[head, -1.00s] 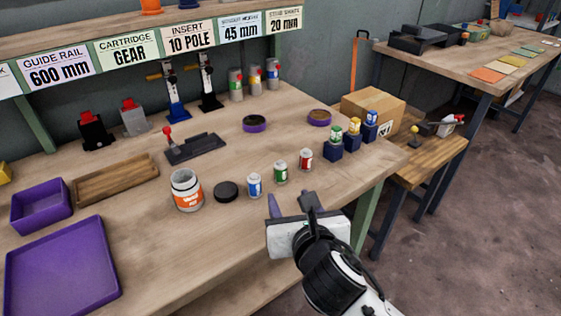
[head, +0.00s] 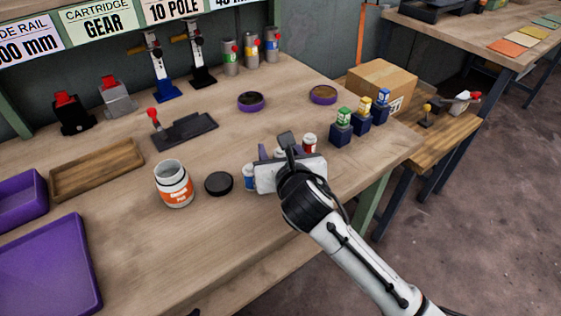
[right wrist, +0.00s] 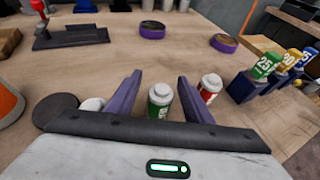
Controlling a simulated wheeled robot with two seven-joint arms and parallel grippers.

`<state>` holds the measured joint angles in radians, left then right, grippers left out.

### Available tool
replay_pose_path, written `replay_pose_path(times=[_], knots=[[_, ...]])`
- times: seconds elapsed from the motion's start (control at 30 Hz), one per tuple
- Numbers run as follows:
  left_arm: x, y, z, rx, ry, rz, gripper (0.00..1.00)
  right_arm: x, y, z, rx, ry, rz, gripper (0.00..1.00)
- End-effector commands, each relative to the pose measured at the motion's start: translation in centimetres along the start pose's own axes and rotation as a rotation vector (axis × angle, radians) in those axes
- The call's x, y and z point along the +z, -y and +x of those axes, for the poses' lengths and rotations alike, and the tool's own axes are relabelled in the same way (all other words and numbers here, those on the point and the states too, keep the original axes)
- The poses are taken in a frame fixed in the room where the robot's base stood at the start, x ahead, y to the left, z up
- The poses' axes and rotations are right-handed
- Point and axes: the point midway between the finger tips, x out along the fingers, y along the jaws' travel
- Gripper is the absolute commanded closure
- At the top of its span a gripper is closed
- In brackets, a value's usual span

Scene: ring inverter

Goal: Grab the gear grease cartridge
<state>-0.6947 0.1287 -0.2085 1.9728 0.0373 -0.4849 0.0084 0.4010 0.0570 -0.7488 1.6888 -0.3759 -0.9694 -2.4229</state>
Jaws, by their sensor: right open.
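Three small white-capped cartridges stand in a row on the bench. The blue-banded one (head: 249,181) is left of my right gripper (head: 275,146), and the red-banded one (head: 310,143) is on its right. The green-banded cartridge (right wrist: 160,100) is nearly hidden in the head view. In the right wrist view it stands upright between the spread fingers of my open right gripper (right wrist: 160,80), with gaps on both sides. The red-banded one (right wrist: 209,88) is just outside the right finger. I cannot read which is gear grease. My left gripper is not in view.
An orange-labelled tub (head: 174,186) and a black round lid (head: 218,184) are left of the gripper. Numbered cartridges stand in dark blue blocks (head: 341,134) to the right. A black fixture (head: 184,131) and purple rings (head: 250,102) lie behind.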

Motion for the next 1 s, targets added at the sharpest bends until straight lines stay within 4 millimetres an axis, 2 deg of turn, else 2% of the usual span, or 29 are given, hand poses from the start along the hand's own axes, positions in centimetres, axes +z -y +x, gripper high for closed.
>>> replay_pose_path(times=[0.13, 0.4, 0.67, 0.9, 1.0], knots=[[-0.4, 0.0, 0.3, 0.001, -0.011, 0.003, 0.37, 0.0, 0.1, 1.6, -0.001, 0.001, 0.0, 0.54], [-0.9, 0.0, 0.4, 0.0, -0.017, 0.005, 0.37, 0.1, 0.1, 1.8, 0.0, 0.001, 0.0, 0.54], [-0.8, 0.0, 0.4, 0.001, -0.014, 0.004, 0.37, 0.1, 0.1, 1.7, 0.0, 0.001, 0.0, 0.97], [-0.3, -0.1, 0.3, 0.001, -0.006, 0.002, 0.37, 0.2, 0.1, 1.7, 0.0, 0.002, 0.0, 0.98], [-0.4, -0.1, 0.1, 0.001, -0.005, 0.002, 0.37, 1.1, 0.1, 1.4, 0.0, 0.004, 0.0, 0.98]])
